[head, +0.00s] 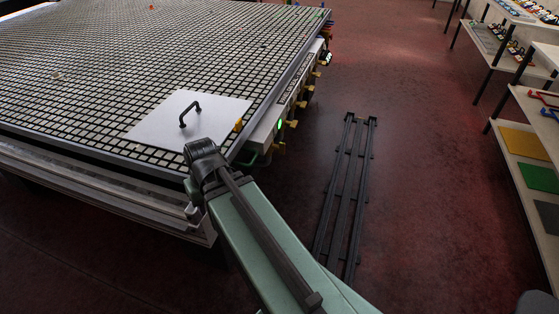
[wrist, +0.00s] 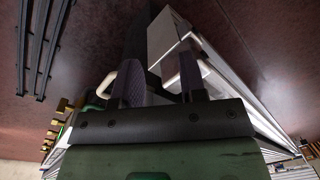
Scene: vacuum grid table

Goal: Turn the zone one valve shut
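Several yellow valve handles stick out along the right side of the grid table (head: 110,60) in the head view. The nearest yellow handle (head: 278,148) is by a green light (head: 280,125). Which one belongs to zone one I cannot read. Yellow handles (wrist: 64,105) also show at the lower left of the wrist view, to the left of my fingers. My gripper (wrist: 160,82) is open, its two dark fingers apart beside the table's side, with nothing seen held between them. In the head view my arm and the table corner hide the gripper.
A pale plate (head: 165,125) with a black handle (head: 189,112) lies on the table's near corner. Dark rails (head: 345,190) run along the red floor to the right of the table. Shelves (head: 525,150) with coloured sheets stand at the far right.

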